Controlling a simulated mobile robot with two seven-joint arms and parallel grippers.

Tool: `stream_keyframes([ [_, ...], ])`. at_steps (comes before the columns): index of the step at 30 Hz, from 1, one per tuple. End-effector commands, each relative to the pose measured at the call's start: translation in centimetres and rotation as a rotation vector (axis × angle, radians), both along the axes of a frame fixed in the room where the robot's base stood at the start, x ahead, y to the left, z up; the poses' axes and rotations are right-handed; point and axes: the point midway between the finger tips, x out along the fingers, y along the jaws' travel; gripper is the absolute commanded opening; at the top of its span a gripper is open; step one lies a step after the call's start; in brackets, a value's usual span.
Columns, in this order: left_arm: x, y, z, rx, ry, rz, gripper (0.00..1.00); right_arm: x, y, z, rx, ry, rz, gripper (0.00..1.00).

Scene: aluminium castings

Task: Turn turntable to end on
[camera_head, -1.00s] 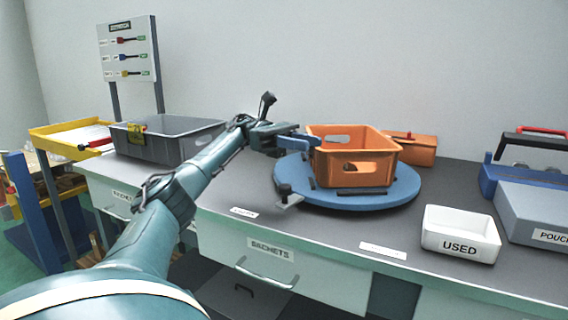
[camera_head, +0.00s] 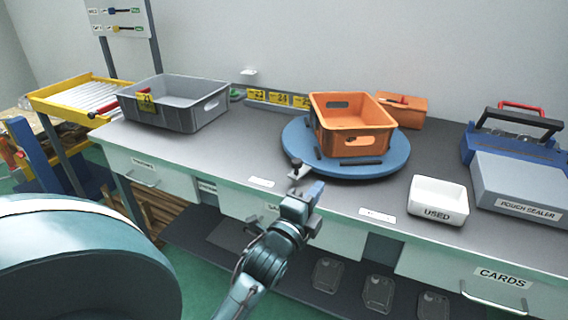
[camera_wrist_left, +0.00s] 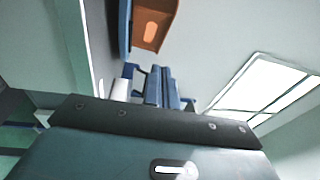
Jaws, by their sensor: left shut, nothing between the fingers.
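The round blue turntable (camera_head: 293,134) lies on the grey bench. An orange crate (camera_head: 350,139) sits on it, its long side angled in the head view. A small dark-knobbed metal latch (camera_head: 297,169) is at the turntable's front left edge. My left gripper (camera_head: 310,190) is in front of the bench edge, just below the latch, shut with nothing in it. Whether it touches the latch I cannot tell. My right gripper is not in view.
A grey crate (camera_head: 190,117) stands at the left of the bench. A white USED bin (camera_head: 437,205) and a pouch sealer (camera_head: 520,185) are on the right. An orange box (camera_head: 408,117) lies behind the turntable. Drawers line the bench front.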

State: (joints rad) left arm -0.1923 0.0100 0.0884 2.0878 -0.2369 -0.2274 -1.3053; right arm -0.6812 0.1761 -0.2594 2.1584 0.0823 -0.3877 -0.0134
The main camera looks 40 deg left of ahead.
Motion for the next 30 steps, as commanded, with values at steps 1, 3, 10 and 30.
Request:
stream_keyframes([
  [1, -1.2, 0.7, -0.6, -0.031, 0.049, 0.035, 0.0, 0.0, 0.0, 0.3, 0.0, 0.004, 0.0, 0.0],
  [3, -2.0, 1.4, -1.3, -0.053, 0.091, 0.064, 0.0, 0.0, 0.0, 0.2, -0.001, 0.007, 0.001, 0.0],
  [10, -0.4, 2.1, -1.7, -0.061, 0.111, 0.078, 0.0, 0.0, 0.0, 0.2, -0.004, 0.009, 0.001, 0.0],
  [30, 7.5, 7.3, -2.0, -0.058, 0.111, 0.076, 0.0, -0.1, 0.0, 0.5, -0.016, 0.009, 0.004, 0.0],
])
